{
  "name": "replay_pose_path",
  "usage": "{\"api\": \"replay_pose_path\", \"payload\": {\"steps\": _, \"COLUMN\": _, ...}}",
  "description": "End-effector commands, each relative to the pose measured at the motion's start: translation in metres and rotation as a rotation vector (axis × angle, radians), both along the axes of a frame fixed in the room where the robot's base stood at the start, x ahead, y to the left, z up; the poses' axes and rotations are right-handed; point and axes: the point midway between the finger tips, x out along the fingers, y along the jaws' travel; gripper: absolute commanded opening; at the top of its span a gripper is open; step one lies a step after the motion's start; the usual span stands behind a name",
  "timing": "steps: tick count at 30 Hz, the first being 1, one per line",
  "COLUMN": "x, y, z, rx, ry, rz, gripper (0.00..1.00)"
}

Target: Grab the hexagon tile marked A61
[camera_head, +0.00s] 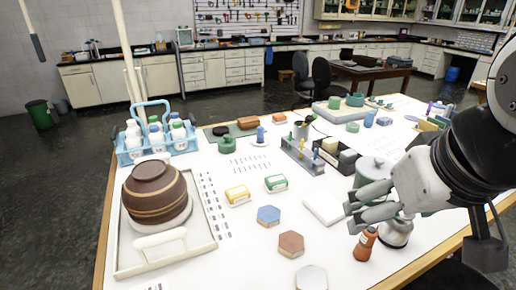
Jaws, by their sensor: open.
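Three hexagon tiles lie on the white table in a rough row: a blue tile (268,215), a reddish-brown tile (291,243) and a pale grey tile (311,278) near the front edge. No marking can be read on any of them, so I cannot tell which is A61. My gripper (354,209) is open and reaches in from the right, above the table. It is to the right of the tiles and apart from them. It partly hides the things behind it.
An orange-brown bottle (365,244) and a metal container (397,233) stand below my gripper. A white flat block (323,208) lies left of it. A tray (205,225) with a brown bowl (154,190) is at left. Table space between tray and tiles is clear.

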Motion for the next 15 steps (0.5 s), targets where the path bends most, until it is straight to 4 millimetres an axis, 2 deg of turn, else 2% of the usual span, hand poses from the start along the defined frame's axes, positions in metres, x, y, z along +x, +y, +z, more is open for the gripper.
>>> {"api": "replay_pose_path", "payload": {"steps": 8, "x": 0.027, "y": 0.003, "z": -0.004, "rx": -0.065, "ry": 0.035, "rz": 0.063, "gripper": 0.83}}
{"api": "replay_pose_path", "payload": {"steps": 15, "x": 0.068, "y": 0.011, "z": -0.016, "rx": -0.14, "ry": 0.087, "rz": 0.174, "gripper": 0.83}}
